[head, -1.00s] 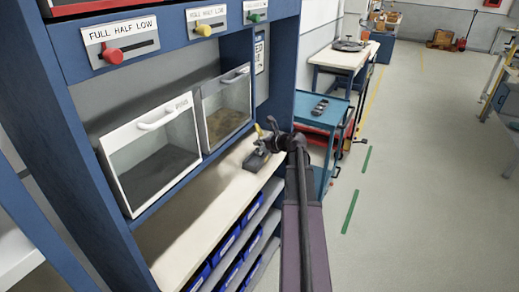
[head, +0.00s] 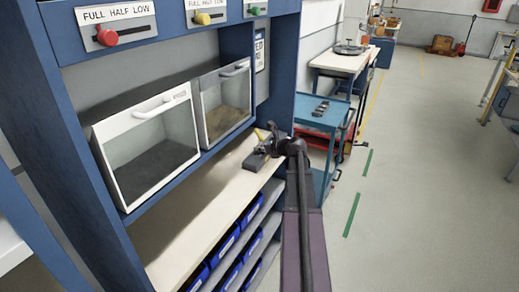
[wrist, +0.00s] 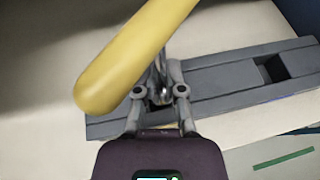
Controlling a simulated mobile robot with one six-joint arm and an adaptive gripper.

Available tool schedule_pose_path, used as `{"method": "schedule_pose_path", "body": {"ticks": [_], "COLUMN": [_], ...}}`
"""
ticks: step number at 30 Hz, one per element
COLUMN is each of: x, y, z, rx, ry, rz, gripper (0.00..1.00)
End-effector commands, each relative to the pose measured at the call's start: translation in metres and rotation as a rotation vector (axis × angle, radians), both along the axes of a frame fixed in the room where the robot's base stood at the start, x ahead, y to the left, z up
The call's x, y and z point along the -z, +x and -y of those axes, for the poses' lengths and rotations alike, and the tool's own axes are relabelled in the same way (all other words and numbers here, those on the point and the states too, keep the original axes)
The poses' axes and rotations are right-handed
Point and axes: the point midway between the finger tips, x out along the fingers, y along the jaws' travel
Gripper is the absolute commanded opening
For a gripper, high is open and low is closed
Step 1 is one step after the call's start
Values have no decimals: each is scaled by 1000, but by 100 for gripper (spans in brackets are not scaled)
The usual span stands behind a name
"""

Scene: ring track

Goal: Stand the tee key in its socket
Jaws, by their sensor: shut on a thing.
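The tee key has a thick yellow crossbar (wrist: 135,55), which slants across the upper left of the wrist view. My gripper (wrist: 160,92) is shut on the key below this bar; a short bit of metal shank shows between the fingers. The key's lower end is hidden. Beneath lies a long grey block (wrist: 215,80) with a dark square socket (wrist: 272,68) toward its right end, apart from and to the right of my gripper. In the head view the yellow bar (head: 260,134) shows small beside my gripper, above the grey block (head: 256,160) on the bench.
The pale bench top (head: 200,205) is clear to the left of the block. Two clear-fronted bins (head: 150,150) hang above it, and blue bins (head: 225,245) sit on shelves below. A blue trolley (head: 325,112) stands just beyond the bench's far end.

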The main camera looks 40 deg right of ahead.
Motion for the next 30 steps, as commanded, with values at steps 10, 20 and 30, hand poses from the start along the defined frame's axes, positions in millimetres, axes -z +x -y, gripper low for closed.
{"method": "schedule_pose_path", "body": {"ticks": [10,20,30], "x": [3,3,-6], "y": [-1,0,-11], "z": [0,0,2], "rx": [1,1,2], "ry": [0,0,0], "rz": [0,0,0], "gripper": [48,48,48]}}
